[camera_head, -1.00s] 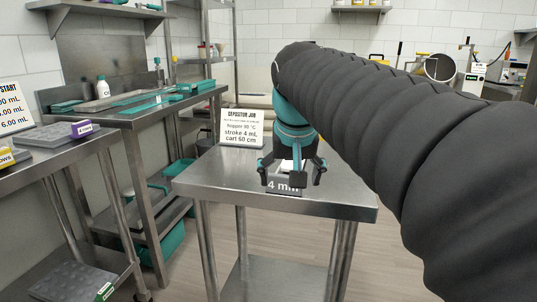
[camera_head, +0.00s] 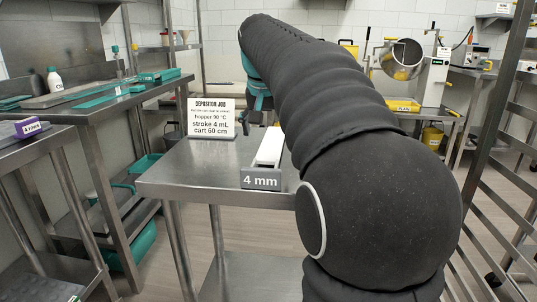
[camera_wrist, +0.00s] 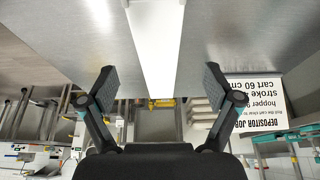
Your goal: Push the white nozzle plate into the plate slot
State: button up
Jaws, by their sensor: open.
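The white nozzle plate (camera_head: 269,147) lies as a long white bar on the steel table (camera_head: 190,167), with a grey "4 mm" label (camera_head: 261,178) at its near end. In the wrist view, the white plate (camera_wrist: 156,40) runs down between the fingers of my gripper (camera_wrist: 160,88). The fingers are spread wide with gaps on both sides, and nothing is held. I cannot make out the plate slot.
A "DEPOSITOR JOB" sign (camera_head: 211,117) stands at the table's back left. A steel bench (camera_head: 110,100) with teal trays is at the left. A machine with a round steel drum (camera_head: 403,60) stands at the back right. The table's left part is clear.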

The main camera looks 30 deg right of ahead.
aim_at(270, 149)
jog(key=shift+d+b+x, duration=0.15)
jog(key=shift+b+x, duration=0.05)
jog(key=shift+x, duration=1.45)
jog(key=shift+d+b+x, duration=0.1)
jog(key=shift+b+x, duration=0.05)
jog(key=shift+x, duration=1.55)
jog(key=shift+w+r, duration=0.1)
jog(key=c, duration=1.5)
jog(key=shift+r, duration=0.1)
